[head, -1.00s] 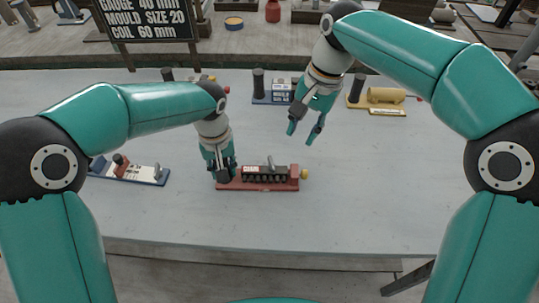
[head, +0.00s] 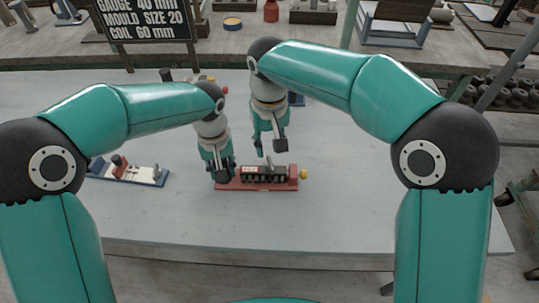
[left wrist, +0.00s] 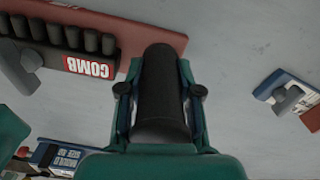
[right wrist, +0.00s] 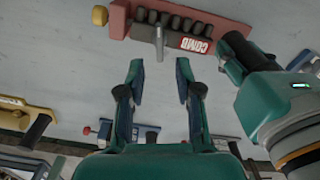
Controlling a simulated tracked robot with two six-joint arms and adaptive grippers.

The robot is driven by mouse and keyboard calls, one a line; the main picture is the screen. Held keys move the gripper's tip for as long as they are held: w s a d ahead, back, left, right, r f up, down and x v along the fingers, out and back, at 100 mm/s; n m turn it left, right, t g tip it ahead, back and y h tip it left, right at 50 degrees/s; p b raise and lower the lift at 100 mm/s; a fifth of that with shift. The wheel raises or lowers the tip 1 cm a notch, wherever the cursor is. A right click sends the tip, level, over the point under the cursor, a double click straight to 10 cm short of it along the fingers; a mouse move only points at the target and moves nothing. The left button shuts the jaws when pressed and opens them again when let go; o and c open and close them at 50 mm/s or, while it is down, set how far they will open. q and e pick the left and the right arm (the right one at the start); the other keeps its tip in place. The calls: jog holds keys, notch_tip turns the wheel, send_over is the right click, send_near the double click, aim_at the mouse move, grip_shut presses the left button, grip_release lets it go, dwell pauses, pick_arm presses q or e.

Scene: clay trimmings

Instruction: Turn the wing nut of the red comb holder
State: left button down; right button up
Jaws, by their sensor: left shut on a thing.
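The red comb holder (head: 256,187) lies on the pale table, with a dark toothed comb block marked COMB on it; it also shows in the right wrist view (right wrist: 119,20). A grey upright piece, seemingly its wing nut (right wrist: 159,43), stands beside the comb block, and also shows in the left wrist view (left wrist: 25,72). My left gripper (head: 223,172) is shut on the holder's black cylindrical handle (left wrist: 162,85) at its left end. My right gripper (head: 271,150) is open and empty above the holder; its fingers (right wrist: 160,75) point toward the wing nut, apart from it.
A yellow knob (head: 304,174) is at the holder's right end. A blue-based fixture (head: 135,173) lies to the left. Other fixtures are behind, partly hidden by my arms; a yellow one (right wrist: 25,115) shows in the right wrist view. The table's front and right are clear.

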aim_at(270, 159)
jog(key=shift+f, duration=2.3)
grip_shut()
